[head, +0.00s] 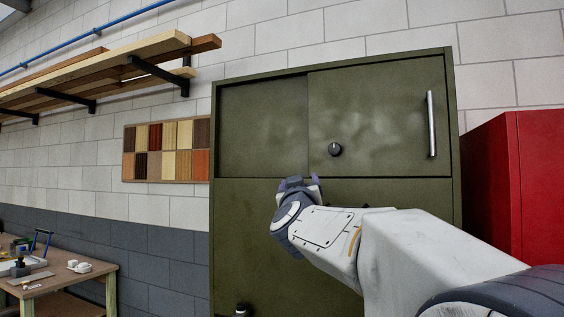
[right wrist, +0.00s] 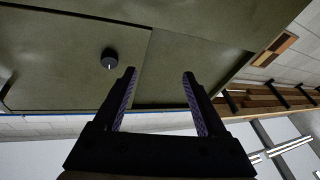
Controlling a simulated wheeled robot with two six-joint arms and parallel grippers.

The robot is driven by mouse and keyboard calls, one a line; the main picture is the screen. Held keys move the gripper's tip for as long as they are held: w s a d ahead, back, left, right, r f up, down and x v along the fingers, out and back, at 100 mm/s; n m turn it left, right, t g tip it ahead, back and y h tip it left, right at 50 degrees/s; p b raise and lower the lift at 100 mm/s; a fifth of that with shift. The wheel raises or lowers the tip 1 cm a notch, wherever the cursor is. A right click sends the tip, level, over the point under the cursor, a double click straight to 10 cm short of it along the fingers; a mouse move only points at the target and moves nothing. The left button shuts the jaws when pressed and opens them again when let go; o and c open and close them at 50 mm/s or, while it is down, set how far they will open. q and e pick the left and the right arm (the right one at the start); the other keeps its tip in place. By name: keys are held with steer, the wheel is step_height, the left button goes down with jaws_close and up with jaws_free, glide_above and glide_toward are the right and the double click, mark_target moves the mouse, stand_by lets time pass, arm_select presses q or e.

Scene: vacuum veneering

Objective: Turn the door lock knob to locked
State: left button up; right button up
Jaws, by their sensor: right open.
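The door lock knob (head: 335,149) is a small round dark knob on the green sliding door (head: 380,110) of the cabinet. A small pale mark shows on it, but its exact setting is too small to read. In the right wrist view the knob (right wrist: 109,59) is beyond and left of the fingers, with nothing touching it. My right gripper (head: 299,180) is below and left of the knob in the head view. In the right wrist view its two fingers (right wrist: 158,74) are spread wide and empty. My left gripper is not in view.
A vertical metal handle (head: 431,123) is on the door's right side. A red cabinet (head: 510,190) stands to the right. Timber shelves (head: 100,68) and a veneer sample board (head: 165,150) are on the wall at left. A workbench (head: 75,278) is at lower left.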

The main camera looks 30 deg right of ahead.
mark_target(334, 150)
steer(key=s+d+r+m+g+h, duration=0.2)
steer(key=s+d+r+m+h, duration=0.15)
steer(key=d+h, duration=0.2)
steer(key=shift+n+y, duration=0.25)
steer(key=shift+y, duration=0.2)
steer(key=p+x, duration=0.1)
steer(key=x, duration=0.2)
steer(key=p+x, duration=0.1)
steer(key=x, duration=0.2)
steer(key=p+x, duration=0.1)
steer(key=x, duration=0.2)
steer(key=shift+s+d+r, duration=0.15)
steer(key=shift+r, duration=0.15)
steer(key=shift+w+d+r+p, duration=0.2)
steer(key=shift+w+d+p, duration=0.15)
steer(key=shift+w+d, duration=0.2)
jaws_close()
